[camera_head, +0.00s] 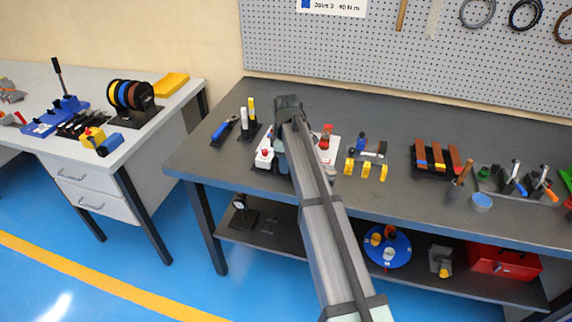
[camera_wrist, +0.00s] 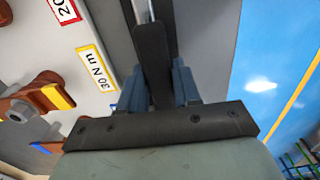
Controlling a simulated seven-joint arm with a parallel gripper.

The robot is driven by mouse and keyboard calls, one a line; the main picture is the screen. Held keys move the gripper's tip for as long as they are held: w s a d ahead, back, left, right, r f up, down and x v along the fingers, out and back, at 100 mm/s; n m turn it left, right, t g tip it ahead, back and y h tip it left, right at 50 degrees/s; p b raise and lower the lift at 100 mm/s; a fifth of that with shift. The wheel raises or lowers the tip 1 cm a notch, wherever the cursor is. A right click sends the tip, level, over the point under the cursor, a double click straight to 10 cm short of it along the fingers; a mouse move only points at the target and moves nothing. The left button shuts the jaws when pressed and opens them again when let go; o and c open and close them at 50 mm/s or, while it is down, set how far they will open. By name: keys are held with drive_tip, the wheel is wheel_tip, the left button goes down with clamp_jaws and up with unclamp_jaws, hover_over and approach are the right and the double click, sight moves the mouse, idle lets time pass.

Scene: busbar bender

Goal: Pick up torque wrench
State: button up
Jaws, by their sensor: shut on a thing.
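The torque wrench (camera_wrist: 151,45) shows in the wrist view as a dark handle with a bright metal shaft running to the top edge. My gripper (camera_wrist: 158,72) is shut on the dark handle, with one blue-grey finger on each side of it. The lower end of the handle reaches down between the fingers toward the gripper's body. In the head view my arm covers the gripper and the wrench, so the wrench's far end and its height over the bench cannot be told.
A pale board with a yellow-framed "30 N m" label (camera_wrist: 98,70) lies beside the wrench. Brown parts with a grey knob (camera_wrist: 20,112) are at left. On the grey bench (camera_head: 215,172), a blue-handled tool (camera_head: 224,129) and marker-like posts (camera_head: 247,118) stand left of my arm.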

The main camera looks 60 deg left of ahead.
clamp_jaws()
